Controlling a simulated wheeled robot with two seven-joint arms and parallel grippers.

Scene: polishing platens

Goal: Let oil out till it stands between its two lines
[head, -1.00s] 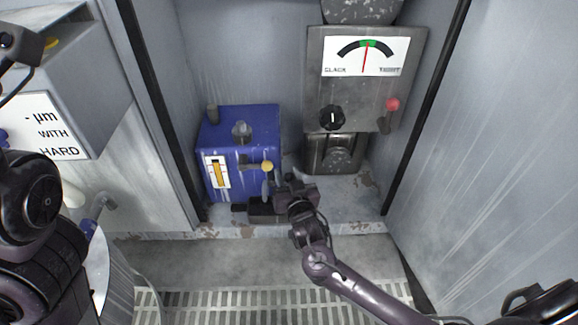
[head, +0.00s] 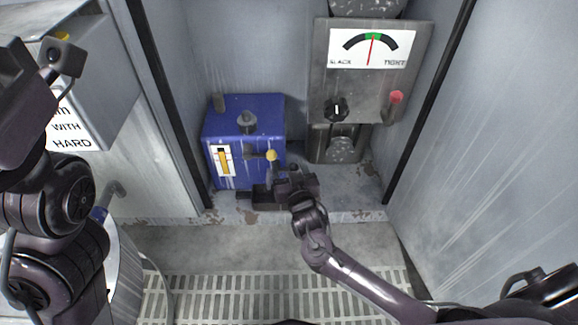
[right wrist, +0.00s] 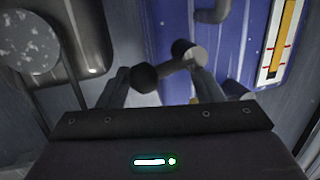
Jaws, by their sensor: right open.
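A blue oil tank (head: 260,115) stands in the bay with a white sight gauge (head: 222,160) on its front. Amber oil fills much of the gauge. In the right wrist view, the gauge (right wrist: 281,45) is cut off at the top edge; its amber column runs past two red lines. My right gripper (head: 262,195) is open low before the tank. In the right wrist view its fingers (right wrist: 163,85) stand either side of a dark knob (right wrist: 146,77) on a grey stem; contact is unclear. My left gripper (head: 64,58) is at the upper left, jaws unclear.
Bay walls close in on both sides. A floor grating (head: 260,295) lies in front.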

